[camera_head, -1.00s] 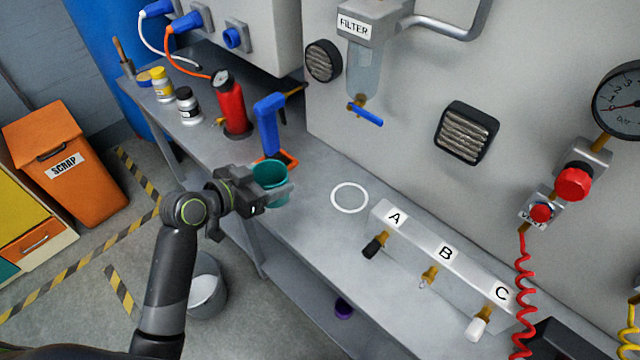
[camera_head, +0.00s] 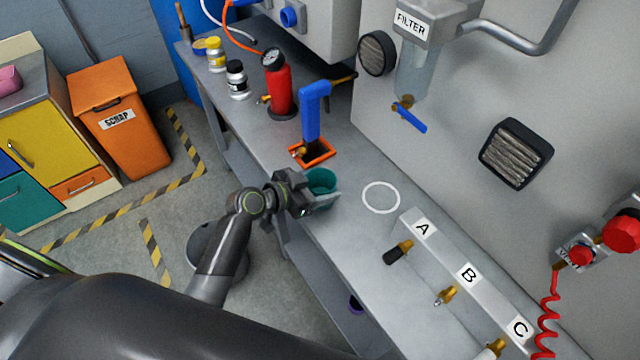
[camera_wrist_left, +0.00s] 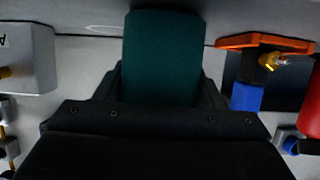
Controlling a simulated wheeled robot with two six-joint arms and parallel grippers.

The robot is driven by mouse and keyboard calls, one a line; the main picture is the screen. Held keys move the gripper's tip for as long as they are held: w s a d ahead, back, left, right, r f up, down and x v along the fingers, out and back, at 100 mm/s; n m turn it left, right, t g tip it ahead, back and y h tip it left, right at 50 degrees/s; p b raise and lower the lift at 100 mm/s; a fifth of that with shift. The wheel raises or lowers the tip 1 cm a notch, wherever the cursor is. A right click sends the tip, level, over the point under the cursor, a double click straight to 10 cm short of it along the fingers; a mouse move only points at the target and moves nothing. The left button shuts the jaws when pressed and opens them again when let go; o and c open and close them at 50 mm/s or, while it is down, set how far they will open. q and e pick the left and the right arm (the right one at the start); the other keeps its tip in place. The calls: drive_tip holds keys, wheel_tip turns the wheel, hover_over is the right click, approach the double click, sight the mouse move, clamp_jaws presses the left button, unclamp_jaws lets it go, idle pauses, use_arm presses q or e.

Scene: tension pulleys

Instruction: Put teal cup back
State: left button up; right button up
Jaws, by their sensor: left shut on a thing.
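The teal cup (camera_head: 320,184) is held in my left gripper (camera_head: 318,196), whose jaws are closed around its sides. The gripper is over the front part of the grey workbench, left of a white ring marking (camera_head: 381,198) on the bench top. The ring is empty. In the left wrist view the cup (camera_wrist_left: 164,58) fills the space between the jaws (camera_wrist_left: 165,90). I cannot tell whether its base touches the bench. My right gripper is not in view.
A blue-handled tool in an orange-framed holder (camera_head: 314,152) stands just behind the cup. A red cylinder (camera_head: 279,88) is farther back. The manifold labelled A, B, C (camera_head: 470,275) lies right of the ring. A grey bucket (camera_head: 203,245) stands on the floor.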

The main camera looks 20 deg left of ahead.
use_arm(q)
drive_tip(key=shift+f, duration=0.1)
drive_tip(key=shift+f, duration=0.1)
drive_tip(key=o, duration=0.6)
drive_tip(key=shift+f, duration=0.1)
drive_tip(key=o, duration=0.4)
drive_tip(key=shift+r, duration=0.2)
drive_tip(key=shift+b+v, duration=1)
drive_tip(key=shift+v, duration=5)
drive_tip(key=shift+f, duration=0.1)
